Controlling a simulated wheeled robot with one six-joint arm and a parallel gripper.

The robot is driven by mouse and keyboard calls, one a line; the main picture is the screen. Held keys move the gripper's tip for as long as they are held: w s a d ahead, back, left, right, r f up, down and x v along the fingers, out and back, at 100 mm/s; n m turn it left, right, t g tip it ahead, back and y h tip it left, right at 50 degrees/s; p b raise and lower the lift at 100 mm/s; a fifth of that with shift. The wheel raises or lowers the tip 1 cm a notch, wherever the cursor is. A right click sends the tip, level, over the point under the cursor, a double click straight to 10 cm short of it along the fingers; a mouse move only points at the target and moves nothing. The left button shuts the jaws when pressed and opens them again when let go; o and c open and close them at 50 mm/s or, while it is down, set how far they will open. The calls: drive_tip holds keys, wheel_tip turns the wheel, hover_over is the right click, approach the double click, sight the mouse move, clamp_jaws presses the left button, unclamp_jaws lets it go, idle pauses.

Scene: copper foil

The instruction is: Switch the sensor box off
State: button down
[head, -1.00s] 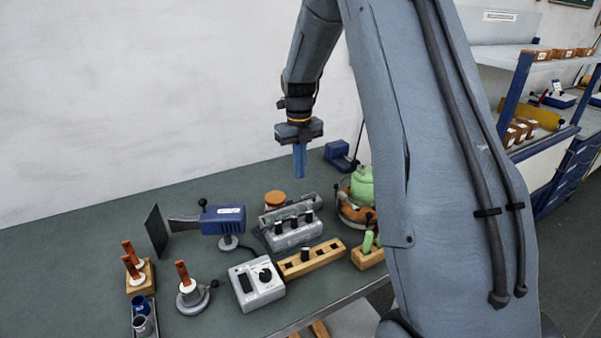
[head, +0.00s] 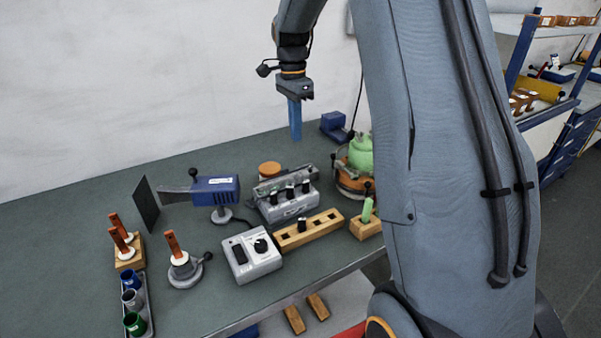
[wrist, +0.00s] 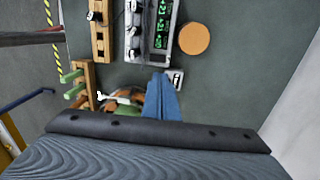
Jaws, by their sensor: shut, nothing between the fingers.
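I cannot tell for sure which unit is the sensor box. A grey box with a black knob and a dark slot-like part (head: 252,260) stands near the table's front edge. Another grey box with several black knobs (head: 288,207) stands behind it; it also shows in the wrist view (wrist: 133,45). A small light plate with a dark mark (wrist: 178,77) lies near the fingertips in the wrist view. My gripper (head: 295,137) is shut and empty, pointing down above the back of the table; its blue fingers show in the wrist view (wrist: 160,82).
A wooden block with holes (head: 322,226) lies beside the front grey box. A blue tool on a stand (head: 215,190) and a cup tray (head: 149,310) are at left. The wall is behind.

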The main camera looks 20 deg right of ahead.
sight(301, 169)
drive_tip(key=n+b, duration=0.1)
drive_tip(key=n, duration=0.5)
drive_tip(key=r+n+b, duration=0.1)
drive_tip(key=n+b, duration=0.1)
drive_tip(key=n, duration=0.4)
drive_tip(key=s+r+n+b, duration=0.1)
drive_tip(key=n, duration=0.5)
drive_tip(key=shift+r+g, duration=0.2)
drive_tip(key=shift+g, duration=0.2)
drive_tip(key=shift+f, duration=0.1)
drive_tip(key=f+p, duration=0.1)
drive_tip(key=f, duration=0.3)
drive_tip(key=s+f+p, duration=0.1)
drive_tip(key=f, duration=0.4)
drive_tip(key=s+f+p, duration=0.1)
drive_tip(key=f, duration=0.3)
drive_tip(key=shift+d+f+p, duration=0.15)
drive_tip(key=shift+f+p, duration=0.2)
drive_tip(key=shift+p, duration=0.05)
